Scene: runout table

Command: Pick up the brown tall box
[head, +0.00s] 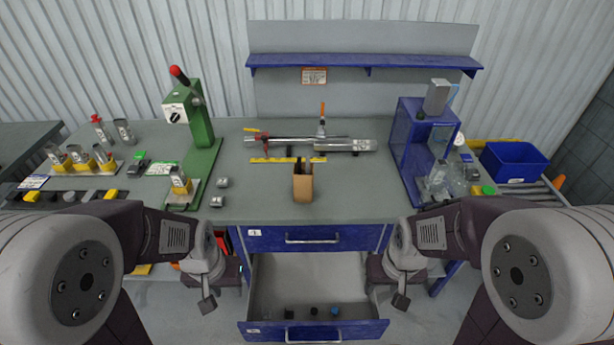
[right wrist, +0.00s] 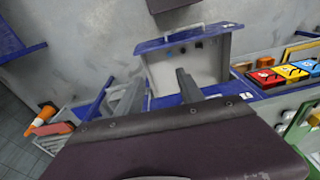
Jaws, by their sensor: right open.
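The brown tall box (head: 303,187) stands upright near the front edge of the workbench, a little left of its middle. Its top is open and dark items stick out of it. My left gripper (head: 210,300) hangs in front of the bench, to the left of the box, below the bench top and apart from it. Its jaw gap does not show clearly. My right gripper (head: 398,298) hangs in front of the bench on the right side, also apart from the box. In the right wrist view its two fingers (right wrist: 157,92) are spread with nothing between them. The box is not seen there.
An open drawer (head: 275,330) juts out below the bench between my grippers. A green press (head: 200,140) stands left of the box, a blue machine (head: 408,150) right. A metal tube assembly (head: 345,145) lies behind the box. The bench right of the box is clear.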

